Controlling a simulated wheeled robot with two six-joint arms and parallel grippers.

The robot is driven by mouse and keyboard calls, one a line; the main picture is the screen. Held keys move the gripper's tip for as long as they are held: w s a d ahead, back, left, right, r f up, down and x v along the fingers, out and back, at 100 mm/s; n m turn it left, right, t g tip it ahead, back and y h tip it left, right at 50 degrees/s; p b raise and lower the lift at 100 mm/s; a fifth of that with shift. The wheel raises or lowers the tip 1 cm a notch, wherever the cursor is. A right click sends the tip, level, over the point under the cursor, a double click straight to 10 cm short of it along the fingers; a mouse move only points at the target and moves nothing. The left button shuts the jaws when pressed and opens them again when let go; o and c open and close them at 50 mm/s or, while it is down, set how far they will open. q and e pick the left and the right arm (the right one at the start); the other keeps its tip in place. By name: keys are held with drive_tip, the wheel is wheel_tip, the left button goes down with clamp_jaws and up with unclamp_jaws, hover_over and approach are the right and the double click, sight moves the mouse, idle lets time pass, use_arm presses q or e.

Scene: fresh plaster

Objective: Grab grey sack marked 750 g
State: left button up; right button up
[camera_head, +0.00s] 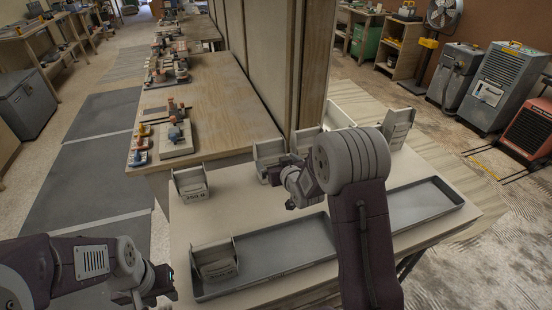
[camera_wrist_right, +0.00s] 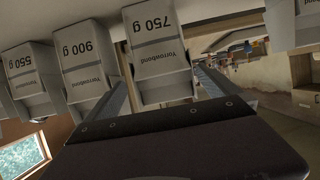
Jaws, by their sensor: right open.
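The sack marked 750 g (camera_wrist_right: 152,45) is pale grey with black print. In the right wrist view it stands in the gap between the two fingers of my right gripper (camera_wrist_right: 162,80), which is open. I cannot tell whether the fingers touch it. In the head view my right gripper (camera_head: 275,172) is close in front of a pale sack (camera_head: 266,151), partly hiding it; its marking is not readable there. My left gripper (camera_head: 160,284) is low at the left, away from the sacks, and its finger opening is unclear.
Sacks marked 900 g (camera_wrist_right: 88,65) and 550 g (camera_wrist_right: 27,75) stand beside it. Another sack (camera_head: 190,184) stands apart at the table's left. A long grey tray (camera_head: 290,245) lies along the front, with a sack (camera_head: 215,262) in its left end. A wooden post (camera_head: 308,70) rises behind.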

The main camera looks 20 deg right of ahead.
sight(271, 159)
drive_tip(key=shift+s+a+r, duration=0.3)
drive_tip(key=shift+s+a, duration=0.2)
drive_tip(key=shift+s, duration=0.15)
drive_tip(key=x, duration=0.7)
drive_tip(key=shift+d+f, duration=0.25)
drive_tip(key=shift+d, duration=0.1)
drive_tip(key=shift+w+a+r, duration=0.1)
drive_tip(key=shift+a, duration=0.05)
drive_tip(key=x, duration=0.5)
drive_tip(key=shift+w, duration=0.15)
drive_tip(key=c, duration=1.5)
drive_tip(key=shift+c, duration=1.1)
wheel_tip(271, 159, up, 10)
drive_tip(key=shift+p, duration=0.6)
